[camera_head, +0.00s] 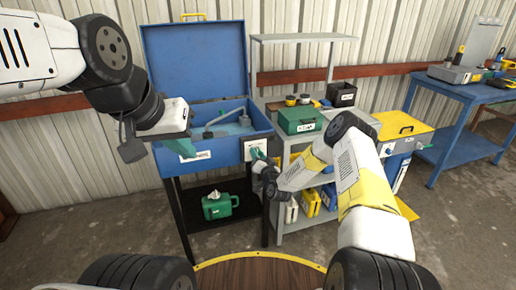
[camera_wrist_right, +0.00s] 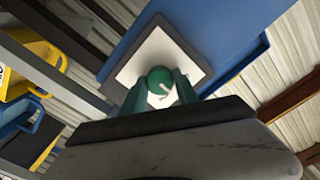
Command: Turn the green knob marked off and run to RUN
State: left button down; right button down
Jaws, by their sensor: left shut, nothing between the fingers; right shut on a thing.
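The green knob (camera_wrist_right: 159,78) sits on a square white plate (camera_wrist_right: 140,60) in the right wrist view. The plate is on the front of a blue parts washer (camera_head: 228,150), at its right end. My right gripper (camera_wrist_right: 161,92) has its green fingers closed on either side of the knob. In the head view my right gripper (camera_head: 258,158) covers the knob, and part of the white plate (camera_head: 256,144) shows. A pale mark shows on the knob, but the lettering cannot be read. My left gripper (camera_head: 184,149) is shut and empty, in front of the washer's left part.
The washer's lid (camera_head: 195,60) stands open. A grey shelf cart with a green box (camera_head: 300,120) stands close on the right, beside a yellow-topped cabinet (camera_head: 400,126). A blue workbench (camera_head: 465,95) is further right.

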jog(key=m, duration=0.7)
jog(key=shift+f, duration=0.1)
dwell(0.5)
jog(key=c, duration=0.9)
grip_release()
jog(key=shift+c, duration=0.2)
jog(key=shift+s+d, duration=0.1)
jog(key=v, duration=0.7)
jog(key=shift+s, duration=0.3)
